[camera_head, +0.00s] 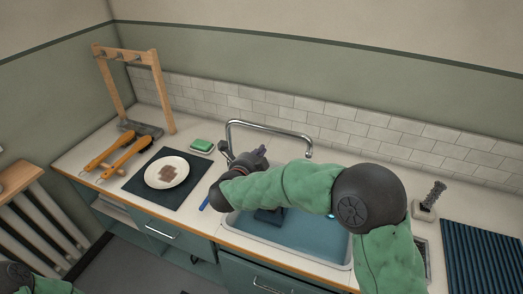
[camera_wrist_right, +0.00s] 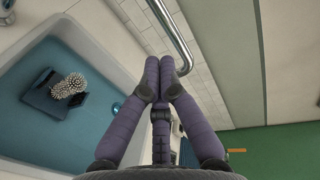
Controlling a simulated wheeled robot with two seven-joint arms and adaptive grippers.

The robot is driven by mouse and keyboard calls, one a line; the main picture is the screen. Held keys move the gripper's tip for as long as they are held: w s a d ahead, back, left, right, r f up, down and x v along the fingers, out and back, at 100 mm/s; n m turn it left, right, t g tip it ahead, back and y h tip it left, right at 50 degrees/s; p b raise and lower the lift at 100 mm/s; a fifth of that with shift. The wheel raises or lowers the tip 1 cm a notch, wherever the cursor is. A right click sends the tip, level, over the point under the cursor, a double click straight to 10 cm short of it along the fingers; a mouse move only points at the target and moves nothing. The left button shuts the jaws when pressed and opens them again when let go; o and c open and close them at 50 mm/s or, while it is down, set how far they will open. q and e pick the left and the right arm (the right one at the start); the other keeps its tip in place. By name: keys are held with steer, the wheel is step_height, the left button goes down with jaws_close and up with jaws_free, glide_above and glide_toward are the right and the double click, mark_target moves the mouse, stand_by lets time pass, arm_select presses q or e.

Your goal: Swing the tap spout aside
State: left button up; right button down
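The tap (camera_head: 268,124) is a chrome pipe at the back of the sink, its spout arching to the right over the basin in the head view. In the right wrist view, the chrome pipe (camera_wrist_right: 171,31) runs just past my fingertips. My right gripper (camera_head: 262,151) is at the tap's left side, near its base. In the right wrist view, its purple fingers (camera_wrist_right: 160,68) are together at the tips, with nothing seen between them. I cannot tell whether they touch the pipe. My left gripper is out of view.
Left stand a plate (camera_head: 167,172) on a dark mat, a green sponge (camera_head: 202,144) and a wooden rack (camera_head: 160,90). A brush in a holder (camera_head: 427,205) stands right.

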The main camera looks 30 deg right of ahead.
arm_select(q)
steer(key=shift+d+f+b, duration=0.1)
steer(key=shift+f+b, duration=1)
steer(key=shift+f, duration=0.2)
arm_select(e)
steer(key=x, duration=1.1)
steer(key=shift+w+d, duration=0.15)
steer(key=shift+w, duration=0.1)
steer(key=shift+f, duration=0.15)
steer(key=shift+d, duration=0.1)
